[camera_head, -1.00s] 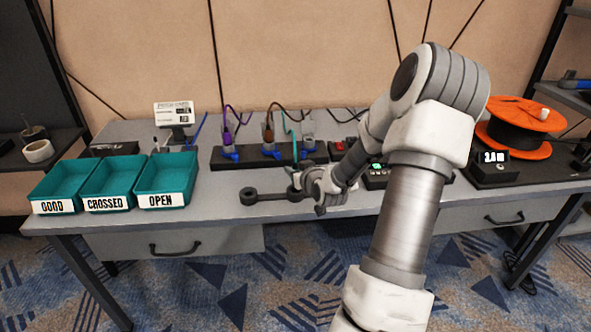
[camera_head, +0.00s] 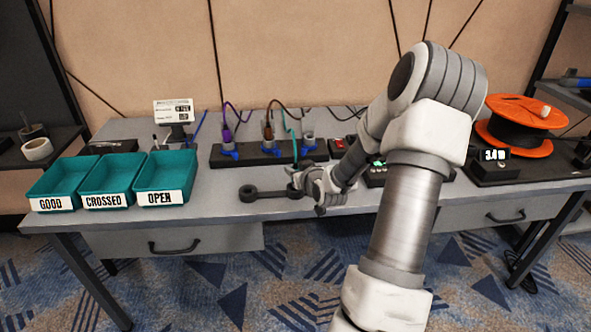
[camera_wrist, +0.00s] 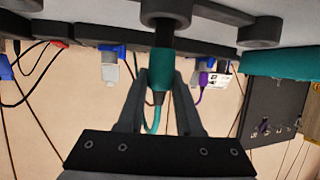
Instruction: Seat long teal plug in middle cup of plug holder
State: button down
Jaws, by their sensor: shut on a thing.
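The long teal plug (camera_wrist: 161,68) is upright between the two fingers of my gripper (camera_wrist: 161,82) in the wrist view. Its dark end meets a round cup of the dark plug holder (camera_wrist: 212,27); I cannot tell how deep it sits. Another cup (camera_wrist: 262,30) of the holder is free to the right in that view. In the head view the plug holder (camera_head: 270,194) lies near the table's front, its left cup empty. My gripper (camera_head: 302,182) is over the holder's other part and hides it and the plug.
A dark rail (camera_head: 240,158) with blue clips and cabled plugs stands behind the holder. The teal trays GOOD (camera_head: 52,204), CROSSED (camera_head: 104,201) and OPEN (camera_head: 160,198) are at left. An orange spool (camera_head: 520,112) is at right.

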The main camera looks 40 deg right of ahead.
jog(key=shift+f, duration=0.2)
jog(key=shift+f+b, duration=0.4)
jog(key=shift+b, duration=0.25)
jog(key=shift+f, duration=0.2)
jog(key=shift+f+b, duration=0.25)
jog(key=shift+b, duration=0.2)
dwell(0.3)
jog(key=c, duration=0.5)
grip_release()
jog(key=p+v, duration=1.2)
jog(key=v, duration=0.5)
jog(key=shift+r, duration=0.25)
